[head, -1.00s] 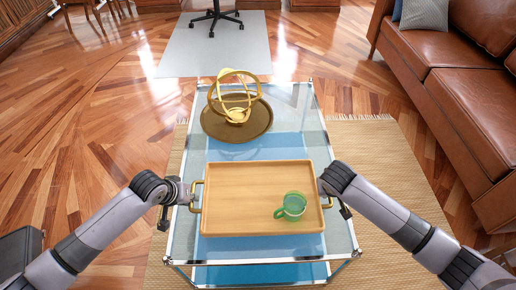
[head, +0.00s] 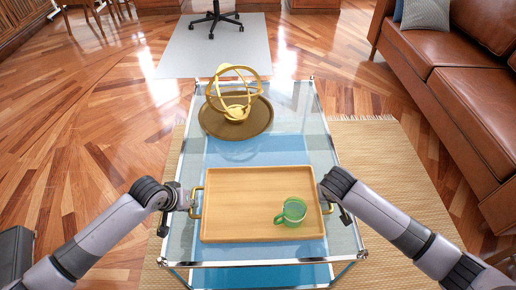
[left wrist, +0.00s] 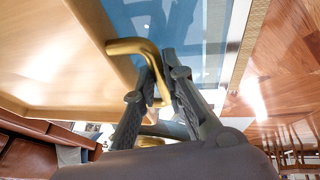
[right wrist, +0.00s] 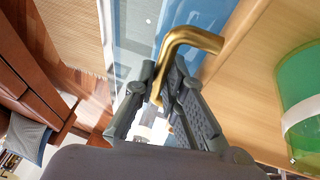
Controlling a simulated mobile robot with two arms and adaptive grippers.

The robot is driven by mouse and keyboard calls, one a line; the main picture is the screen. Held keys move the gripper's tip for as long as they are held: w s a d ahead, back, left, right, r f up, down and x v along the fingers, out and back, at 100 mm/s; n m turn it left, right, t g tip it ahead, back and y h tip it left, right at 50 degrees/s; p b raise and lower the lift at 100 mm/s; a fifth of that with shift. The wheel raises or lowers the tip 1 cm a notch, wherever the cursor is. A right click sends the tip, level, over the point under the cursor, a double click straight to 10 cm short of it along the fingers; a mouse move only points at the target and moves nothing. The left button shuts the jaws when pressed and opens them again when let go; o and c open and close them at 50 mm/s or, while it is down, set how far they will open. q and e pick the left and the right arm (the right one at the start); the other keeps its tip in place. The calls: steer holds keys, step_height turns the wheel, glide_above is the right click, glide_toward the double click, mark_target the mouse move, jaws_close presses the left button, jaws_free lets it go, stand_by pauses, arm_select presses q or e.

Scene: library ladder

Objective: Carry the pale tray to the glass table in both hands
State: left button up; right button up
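The pale wooden tray (head: 225,215) is over the near half of the glass table (head: 300,100); I cannot tell whether it touches the glass. A green mug (head: 292,211) stands upright on the tray's right side. My left gripper (head: 192,200) is at the tray's left brass handle; in the left wrist view its fingers (left wrist: 160,75) close around that handle (left wrist: 127,46). My right gripper (head: 332,200) is at the right handle; in the right wrist view its fingers (right wrist: 163,75) close around that brass handle (right wrist: 190,36). The mug also shows partly in the right wrist view (right wrist: 300,85).
A round brown tray (head: 215,125) with a gold ring ornament (head: 236,112) stands on the table's far half, beyond the pale tray. A brown leather sofa (head: 460,85) is at the right. A woven rug (head: 385,150) lies under the table.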

arm_select(q)
steer(key=o, duration=0.5)
steer(key=shift+r, duration=0.1)
steer(key=shift+c, duration=0.2)
arm_select(e)
steer(key=o, duration=0.5)
steer(key=shift+r, duration=0.1)
steer(key=shift+c, duration=0.2)
